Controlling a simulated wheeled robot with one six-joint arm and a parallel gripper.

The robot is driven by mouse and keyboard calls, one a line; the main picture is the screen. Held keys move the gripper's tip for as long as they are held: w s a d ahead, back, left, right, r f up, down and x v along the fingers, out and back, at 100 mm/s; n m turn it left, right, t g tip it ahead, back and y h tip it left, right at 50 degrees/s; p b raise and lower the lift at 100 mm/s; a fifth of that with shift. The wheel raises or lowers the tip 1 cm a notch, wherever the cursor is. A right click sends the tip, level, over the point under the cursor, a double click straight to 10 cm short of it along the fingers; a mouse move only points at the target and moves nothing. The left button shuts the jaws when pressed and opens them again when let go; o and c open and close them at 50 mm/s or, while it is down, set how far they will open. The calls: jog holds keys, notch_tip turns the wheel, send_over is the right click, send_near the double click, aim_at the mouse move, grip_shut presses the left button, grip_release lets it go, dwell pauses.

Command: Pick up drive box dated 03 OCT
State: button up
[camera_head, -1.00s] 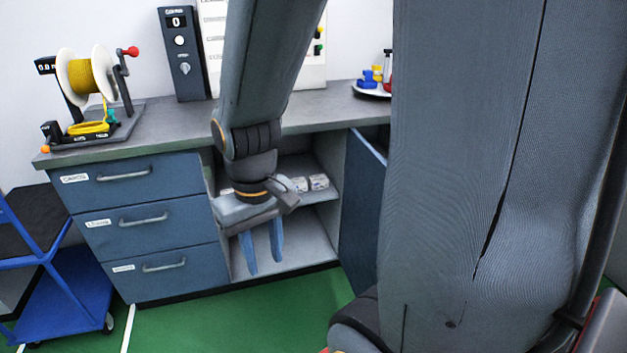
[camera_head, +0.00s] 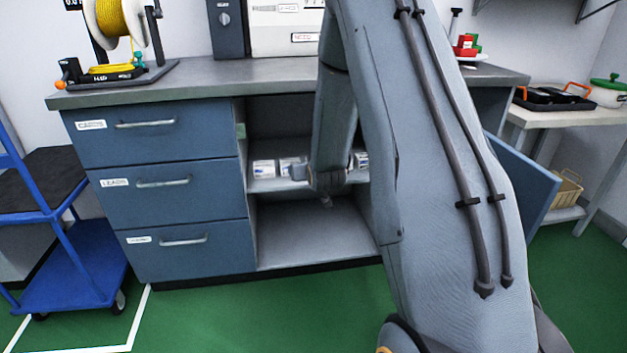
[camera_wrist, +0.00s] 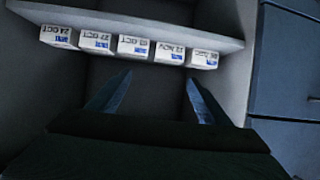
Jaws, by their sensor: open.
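Several small white drive boxes stand in a row on the cubby's middle shelf. In the wrist view their labels are small, blurred and upside down. The middle one (camera_wrist: 134,46) seems to read 03 OCT, with a box marked NOV (camera_wrist: 165,49) on its right and another OCT box (camera_wrist: 95,41) on its left. In the head view my arm hides the middle of the row. My gripper (camera_wrist: 158,78) is open and empty, its two fingers apart and pointing toward the row without touching it. In the head view my gripper (camera_head: 326,198) is near the shelf's front, mostly hidden.
The shelf (camera_head: 270,185) has an open compartment below. Blue drawers (camera_head: 165,190) stand left of it, and an open door (camera_head: 525,180) stands to the right. The worktop (camera_head: 210,77) is above. A blue cart (camera_head: 70,275) stands at left on green floor.

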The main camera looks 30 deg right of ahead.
jog(key=w+d+f+t+h+b, duration=0.2)
jog(key=w+d+f+t+b, duration=0.4)
jog(key=d+f, duration=0.25)
jog(key=shift+m+g, duration=0.4)
jog(key=shift+g, duration=0.2)
jog(key=shift+b+x, duration=1.7)
jog(key=shift+x, duration=1.95)
jog(key=shift+r, duration=0.2)
jog(key=c, duration=0.9)
